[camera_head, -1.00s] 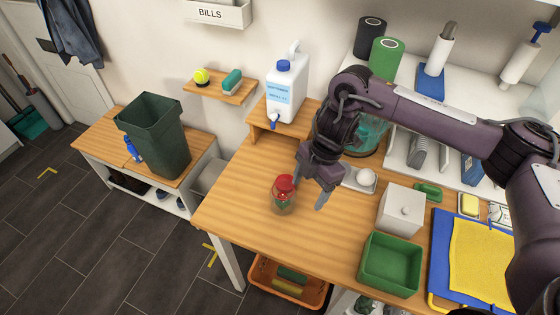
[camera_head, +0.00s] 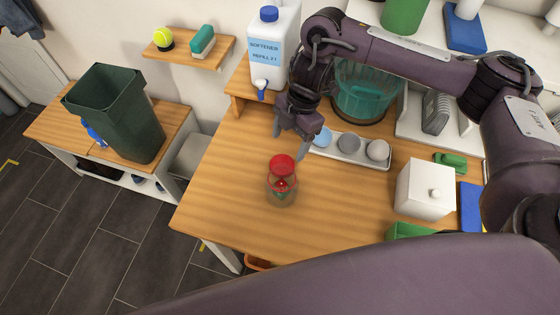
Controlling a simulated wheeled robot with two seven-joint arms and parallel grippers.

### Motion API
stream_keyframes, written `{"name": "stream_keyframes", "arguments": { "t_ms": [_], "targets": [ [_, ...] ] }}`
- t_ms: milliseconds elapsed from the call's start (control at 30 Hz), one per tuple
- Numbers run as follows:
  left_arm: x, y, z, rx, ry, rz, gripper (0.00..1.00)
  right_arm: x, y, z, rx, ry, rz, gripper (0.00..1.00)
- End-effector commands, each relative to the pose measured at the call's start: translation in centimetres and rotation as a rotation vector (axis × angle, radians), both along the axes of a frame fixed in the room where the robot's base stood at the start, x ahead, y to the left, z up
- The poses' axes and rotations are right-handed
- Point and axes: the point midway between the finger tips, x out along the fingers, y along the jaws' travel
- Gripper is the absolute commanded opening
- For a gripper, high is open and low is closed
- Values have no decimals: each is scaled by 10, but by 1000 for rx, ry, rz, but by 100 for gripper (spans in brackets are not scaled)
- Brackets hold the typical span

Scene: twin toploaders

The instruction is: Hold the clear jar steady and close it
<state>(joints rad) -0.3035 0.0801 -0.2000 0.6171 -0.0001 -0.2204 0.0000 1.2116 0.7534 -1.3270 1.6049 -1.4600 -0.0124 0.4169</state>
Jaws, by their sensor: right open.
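The clear jar (camera_head: 281,194) stands upright on the wooden table, left of its middle. Its red lid (camera_head: 282,164) shows at the top, with a thin red ring below it. I cannot tell how the lid sits on the rim. Small red and green bits show inside the jar. My right gripper (camera_head: 291,144) is open and points down just behind and above the lid, apart from it. Nothing is between its fingers. My left gripper is out of view.
The softener jug (camera_head: 265,50) is behind on a raised shelf. A large purple arm link of mine covers the bottom. The table left of the jar is clear.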

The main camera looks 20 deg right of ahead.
Motion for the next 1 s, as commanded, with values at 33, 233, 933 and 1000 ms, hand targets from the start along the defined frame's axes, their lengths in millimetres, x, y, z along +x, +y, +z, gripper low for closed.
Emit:
{"name": "stream_keyframes", "arguments": {
  "t_ms": [33, 233, 933, 1000],
  "targets": [
    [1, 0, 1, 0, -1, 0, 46, 0, 0, 1, 0, 0, 0, 70],
    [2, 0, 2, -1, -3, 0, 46, 0, 0, 0, 0, 1, 0, 70],
    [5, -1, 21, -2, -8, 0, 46, -3, 9, -40, -2, 3, 0, 70],
    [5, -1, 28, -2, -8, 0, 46, -2, 10, -51, -2, 4, 0, 70]
  ]
}}
